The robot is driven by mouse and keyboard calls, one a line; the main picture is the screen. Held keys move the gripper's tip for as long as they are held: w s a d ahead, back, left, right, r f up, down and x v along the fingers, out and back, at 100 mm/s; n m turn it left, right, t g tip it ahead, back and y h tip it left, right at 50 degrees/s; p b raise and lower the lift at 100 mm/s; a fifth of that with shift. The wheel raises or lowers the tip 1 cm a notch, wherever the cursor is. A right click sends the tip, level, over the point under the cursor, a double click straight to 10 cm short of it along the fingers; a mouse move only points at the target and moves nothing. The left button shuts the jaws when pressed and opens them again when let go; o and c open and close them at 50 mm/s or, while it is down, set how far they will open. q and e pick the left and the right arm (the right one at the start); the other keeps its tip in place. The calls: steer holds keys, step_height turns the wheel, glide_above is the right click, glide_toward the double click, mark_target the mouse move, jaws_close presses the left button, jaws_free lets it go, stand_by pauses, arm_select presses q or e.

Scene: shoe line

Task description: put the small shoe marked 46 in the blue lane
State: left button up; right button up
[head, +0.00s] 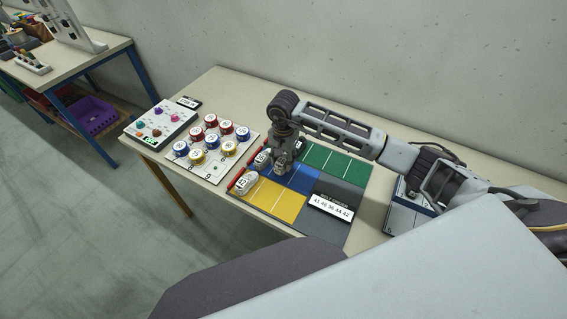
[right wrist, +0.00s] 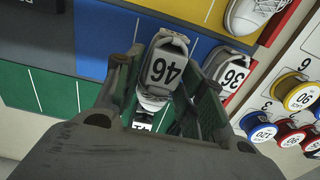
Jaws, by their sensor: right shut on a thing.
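The small grey-and-white shoe marked 46 (right wrist: 163,68) is between the fingers of my right gripper (right wrist: 157,78) in the right wrist view. In the head view my right gripper (head: 284,168) points down over the blue lane (head: 302,181), its fingers shut on the shoe. I cannot tell whether the shoe touches the lane. A shoe marked 36 (right wrist: 233,74) stands beside it at the lane's end. A white shoe (head: 243,181) stands at the end of the yellow lane (head: 280,202). Another white, tagged shape (right wrist: 143,125) is partly hidden between the fingers. My left gripper is not in view.
The green lane (head: 335,165) lies behind the blue one. A grey area with a number card (head: 331,206) is at the right. A board with several numbered cans (head: 225,166) and a knob panel (head: 160,124) stand to the left. The lanes' middle parts look mostly bare.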

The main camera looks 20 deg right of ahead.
mark_target(284, 158)
steer(key=shift+f, duration=1.3)
steer(key=shift+f, duration=0.15)
steer(key=o, duration=1)
steer(key=shift+r, duration=0.2)
step_height(284, 158, up, 12)
steer(key=shift+b, duration=0.55)
